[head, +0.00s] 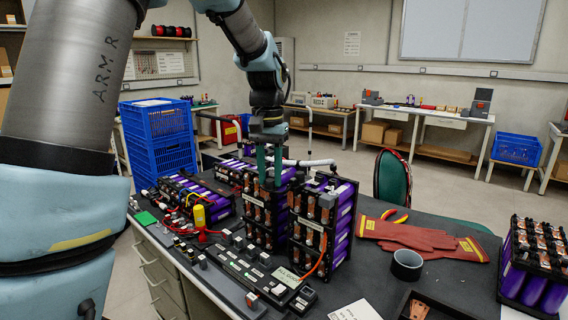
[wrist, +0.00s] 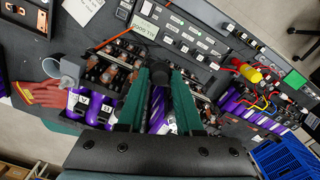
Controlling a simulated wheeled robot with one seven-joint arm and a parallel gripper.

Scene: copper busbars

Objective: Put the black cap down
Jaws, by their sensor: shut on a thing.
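My gripper (head: 269,182) points down over the purple-celled battery modules in the middle of the bench. In the wrist view its two green fingers (wrist: 160,76) are shut on a small dark round piece, the black cap (wrist: 160,72). The cap sits between the fingertips, above the modules. In the head view the fingers and the dark parts behind them hide it. The front battery module (head: 322,225) has copper busbars on its side and stands right of the gripper. Whether the cap touches anything below cannot be told.
Red gloves (head: 415,235) and a dark open cup (head: 407,265) lie right of the modules. Another module (head: 535,262) stands far right.

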